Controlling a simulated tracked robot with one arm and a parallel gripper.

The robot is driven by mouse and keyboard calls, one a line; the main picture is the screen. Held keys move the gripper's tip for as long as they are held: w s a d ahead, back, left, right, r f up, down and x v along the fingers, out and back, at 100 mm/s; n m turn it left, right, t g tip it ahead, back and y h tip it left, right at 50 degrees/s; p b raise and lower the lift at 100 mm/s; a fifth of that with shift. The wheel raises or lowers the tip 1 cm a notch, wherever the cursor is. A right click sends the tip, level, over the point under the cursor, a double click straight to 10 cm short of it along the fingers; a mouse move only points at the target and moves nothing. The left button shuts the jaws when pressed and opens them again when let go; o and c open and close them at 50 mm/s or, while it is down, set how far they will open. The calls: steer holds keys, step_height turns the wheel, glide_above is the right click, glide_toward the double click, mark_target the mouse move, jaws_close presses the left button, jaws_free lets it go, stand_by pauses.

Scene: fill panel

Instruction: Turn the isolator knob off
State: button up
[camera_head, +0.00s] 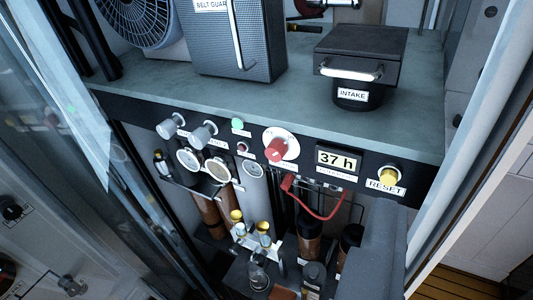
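A red knob (278,149) sits on a round white plate (286,138) on the front of the dark control panel (218,146), about mid-width. It is the likely isolator knob, but I cannot read a label naming it. The red grip slants toward the lower left of its plate. I cannot make out any gripper fingers in this view, and nothing touches the knob.
Two grey knobs (203,134) and several gauges (188,160) are left of it. An hour display (339,160) and yellow RESET button (388,175) are right. An unidentified grey block (372,252) stands lower right.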

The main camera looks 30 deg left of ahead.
steer(key=w+a+f+g, duration=0.1)
steer(key=w+a+f, duration=0.55)
steer(key=a, duration=0.35)
glide_toward(272, 154)
steer(key=shift+g, duration=0.4)
steer(key=x, duration=0.6)
steer(key=p+x, duration=0.1)
steer(key=x, duration=0.1)
steer(key=shift+w+r, duration=0.1)
steer(key=shift+w, duration=0.4)
steer(key=shift+c, duration=0.3)
steer(key=c, duration=0.9)
steer(key=shift+a, duration=0.15)
